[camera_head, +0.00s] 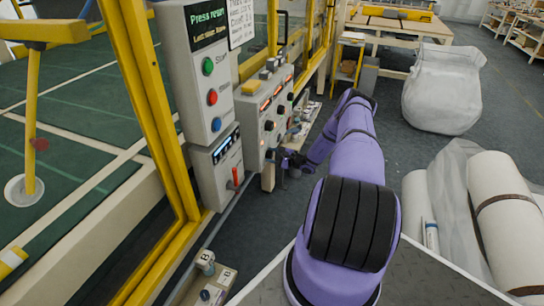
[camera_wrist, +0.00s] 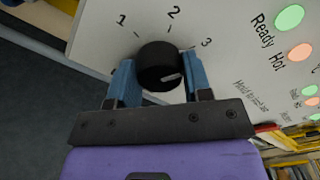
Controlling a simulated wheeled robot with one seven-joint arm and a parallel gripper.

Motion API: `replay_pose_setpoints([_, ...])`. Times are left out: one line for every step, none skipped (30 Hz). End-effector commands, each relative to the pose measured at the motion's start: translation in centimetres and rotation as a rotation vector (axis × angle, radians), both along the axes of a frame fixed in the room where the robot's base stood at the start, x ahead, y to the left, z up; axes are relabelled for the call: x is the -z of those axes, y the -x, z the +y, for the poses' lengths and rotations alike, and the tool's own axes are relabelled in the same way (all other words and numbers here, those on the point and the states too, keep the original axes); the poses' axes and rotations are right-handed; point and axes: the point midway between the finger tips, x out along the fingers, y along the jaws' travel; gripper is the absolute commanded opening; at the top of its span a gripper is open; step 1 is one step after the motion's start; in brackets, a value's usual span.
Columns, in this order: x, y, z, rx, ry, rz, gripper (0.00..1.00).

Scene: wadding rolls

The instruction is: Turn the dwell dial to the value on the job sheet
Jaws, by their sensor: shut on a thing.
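My gripper (camera_wrist: 158,80) has its two blue fingers on either side of a black dial (camera_wrist: 160,62) and is shut on it. The dial is on a pale panel (camera_wrist: 225,40) with the marks 1, 2 and 3 around its far side. A short white line shows low on the knob's right side; I cannot tell exactly which mark it stands for. In the head view my gripper (camera_head: 279,161) is at the lower front of the control box (camera_head: 252,128), and the dial there is hidden. A white sheet with writing (camera_head: 241,20) hangs above the box, partly cut off and not clearly readable.
A grey press control box (camera_head: 194,60) with green, red and blue buttons stands left of the panel. Below it is a unit with a red lever (camera_head: 235,176). Yellow frame posts (camera_head: 150,90) stand at left. White rolls (camera_head: 505,220) lie at right. Ready and Hot lamps (camera_wrist: 289,18) are beside the dial.

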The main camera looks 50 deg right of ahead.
Motion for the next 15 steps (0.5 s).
replay_pose_setpoints([0.05,0.09,-0.08,0.002,0.000,0.001,0.22])
replay_pose_setpoints([0.05,0.09,-0.07,0.002,0.000,0.001,0.22])
replay_pose_setpoints([0.05,0.09,-0.07,0.002,0.000,0.001,0.22])
replay_pose_setpoints([0.05,0.09,-0.07,0.002,0.000,0.001,0.22])
replay_pose_setpoints([0.05,0.09,-0.07,0.002,0.000,0.002,0.22])
replay_pose_setpoints([0.05,0.09,-0.07,0.002,0.000,0.002,0.22])
replay_pose_setpoints([0.06,0.09,-0.07,0.002,0.000,0.002,0.48])
replay_pose_setpoints([0.05,0.09,-0.07,0.002,0.000,0.002,0.55])
replay_pose_setpoints([0.05,0.09,-0.07,0.002,0.000,0.002,0.64])
replay_pose_setpoints([0.05,0.08,-0.07,0.002,0.000,0.002,0.71])
replay_pose_setpoints([0.05,0.07,-0.06,0.001,-0.001,0.001,0.71])
replay_pose_setpoints([0.04,0.07,-0.05,0.001,-0.001,0.001,0.71])
replay_pose_setpoints([0.04,0.06,-0.04,0.001,-0.001,0.001,0.71])
replay_pose_setpoints([0.04,0.05,-0.04,0.001,-0.001,0.001,0.71])
replay_pose_setpoints([0.03,0.05,-0.03,0.001,-0.001,0.001,0.71])
